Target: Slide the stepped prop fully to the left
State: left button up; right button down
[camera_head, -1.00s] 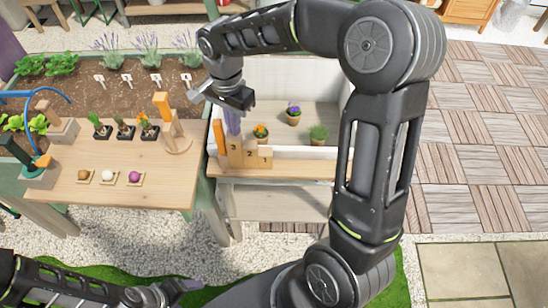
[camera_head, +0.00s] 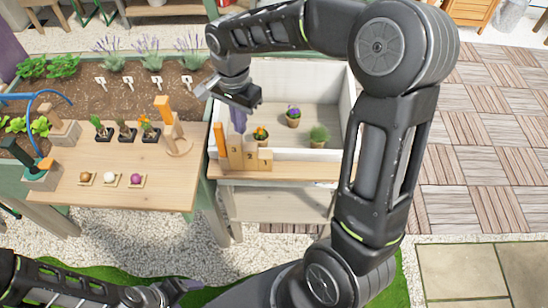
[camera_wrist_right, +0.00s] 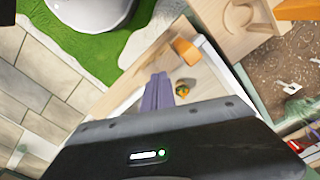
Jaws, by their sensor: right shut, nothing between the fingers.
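The stepped prop (camera_head: 236,160) is a light wooden block with numbered steps, the tallest marked 3 at the left. It stands on the front ledge of the white planter box, close beside an orange upright post (camera_head: 220,139); I cannot tell whether they touch. My right gripper (camera_head: 239,128) is shut and empty, its purple fingers pointing down just above and behind the tall step. Contact with the prop cannot be told. The fingers also show in the right wrist view (camera_wrist_right: 157,90). My left gripper (camera_head: 182,287) is low at the left, and its jaws are unclear.
The white planter box (camera_head: 345,100) holds several potted flowers, one with orange blooms (camera_head: 261,134) right behind the prop. A wooden table (camera_head: 75,190) at the left carries small pots, bulbs on tiles and a wooden stand (camera_head: 177,148). The ledge right of the prop is clear.

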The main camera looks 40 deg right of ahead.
notch_tip(320, 180, up, 6)
jog(key=p, duration=0.4)
dwell(0.6)
